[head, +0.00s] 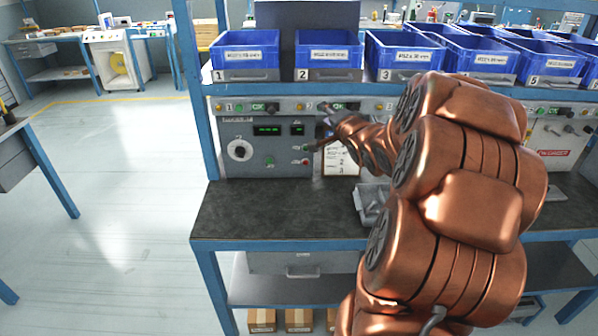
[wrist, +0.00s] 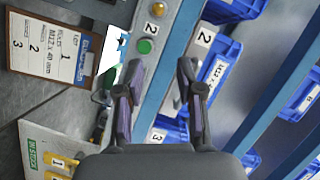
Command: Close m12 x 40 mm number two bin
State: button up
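The blue number two bin (head: 328,42) stands on the shelf between bins 1 and 3. It has a white label, a grey front strip (head: 335,75) and a "2" plate; its top looks open. In the wrist view, which is turned sideways, a "2" plate (wrist: 205,37) sits beside a blue labelled bin (wrist: 226,58). My gripper (head: 316,128) is below the number two bin, in front of the rail and control panel. In the wrist view my gripper (wrist: 160,80) has its two fingers apart with nothing between them. Its fingers are in front of the rail.
The rail (wrist: 145,45) carries a green button, a yellow light and a "2" mark. A control panel (head: 266,155) with knobs is below it. A clipboard card (wrist: 45,47) lists the M12 x 40 mm kit. The dark bench top (head: 270,212) is clear at left; a grey tray (head: 370,200) is beside my arm.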

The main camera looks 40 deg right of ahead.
jog(key=s+a+f+n+g, duration=0.2)
jog(key=a+f+n+g, duration=0.1)
jog(key=a, duration=0.4)
jog(key=s+a+f+n+g+y, duration=0.1)
jog(key=s+a+f+n+g, duration=0.2)
jog(key=a+f, duration=0.3)
jog(key=shift+s+a+g+b, duration=0.2)
jog(key=shift+a+g+b, duration=0.2)
jog(key=shift+a+g, duration=0.1)
jog(key=s+a+n+g+y+p, duration=0.1)
jog(key=s+a+n+g, duration=0.4)
jog(key=s+a, duration=0.6)
jog(key=s+a+f+n+g+y+p, duration=0.1)
jog(key=s+a+n+g, duration=0.4)
jog(key=s+a, duration=0.7)
jog(key=s+n+y+p, duration=0.1)
jog(key=s+y, duration=0.1)
jog(key=s, duration=0.4)
jog(key=shift+a, duration=0.25)
jog(key=shift+s+f, duration=0.1)
